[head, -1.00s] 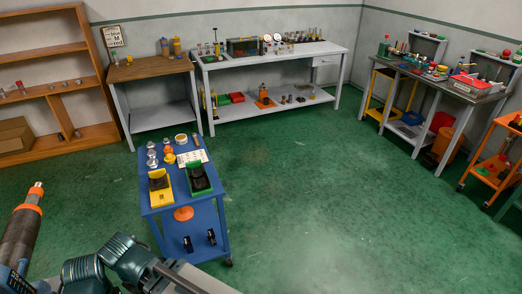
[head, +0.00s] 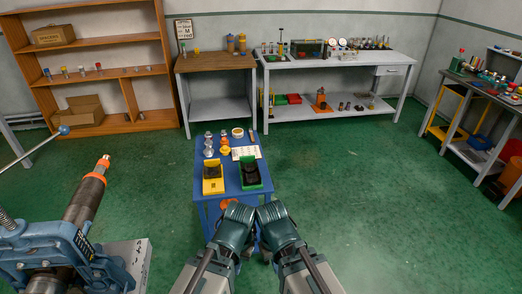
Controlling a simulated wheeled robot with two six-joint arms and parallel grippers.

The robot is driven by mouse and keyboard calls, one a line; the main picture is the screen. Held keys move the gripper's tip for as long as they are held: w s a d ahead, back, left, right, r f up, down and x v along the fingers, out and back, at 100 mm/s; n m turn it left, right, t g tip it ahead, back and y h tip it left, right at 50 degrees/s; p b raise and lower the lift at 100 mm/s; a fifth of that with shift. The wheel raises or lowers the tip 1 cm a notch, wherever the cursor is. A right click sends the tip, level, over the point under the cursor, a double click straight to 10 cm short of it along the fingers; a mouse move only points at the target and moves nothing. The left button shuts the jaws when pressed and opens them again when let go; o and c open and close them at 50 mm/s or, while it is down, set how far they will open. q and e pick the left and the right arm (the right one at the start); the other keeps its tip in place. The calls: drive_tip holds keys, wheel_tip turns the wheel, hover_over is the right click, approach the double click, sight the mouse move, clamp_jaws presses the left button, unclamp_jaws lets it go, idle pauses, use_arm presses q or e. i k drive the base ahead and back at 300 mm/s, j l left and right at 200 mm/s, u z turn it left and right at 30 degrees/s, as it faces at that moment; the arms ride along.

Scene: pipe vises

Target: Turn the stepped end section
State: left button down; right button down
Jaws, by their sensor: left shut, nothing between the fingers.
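A long dark pipe (head: 83,204) slants up in a blue pipe vise (head: 48,262) at the lower left. Its upper end has a wide orange band and a narrower stepped end section (head: 101,169) with an orange tip. My two teal and grey arms come in at the bottom centre, their teal joints close together. My left gripper (head: 243,247) is low between them, mostly hidden by the arm, shut and empty. It is well to the right of the pipe, apart from it. My right gripper is hidden behind my right arm.
A blue cart (head: 201,150) with yellow and green-black devices and small parts stands just beyond my arms. A wooden shelf (head: 95,40) and benches (head: 340,58) line the walls. A lever with a blue knob (head: 63,130) rises at the left. Green floor is clear on the right.

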sight(90, 191)
drive_tip(key=u, duration=2.8)
drive_tip(key=k+u, duration=0.35)
drive_tip(key=u, duration=0.15)
drive_tip(key=k, duration=0.2)
drive_tip(key=l+z, duration=0.1)
drive_tip(key=l, duration=1)
drive_tip(key=i+l+z, duration=0.1)
drive_tip(key=l, duration=1)
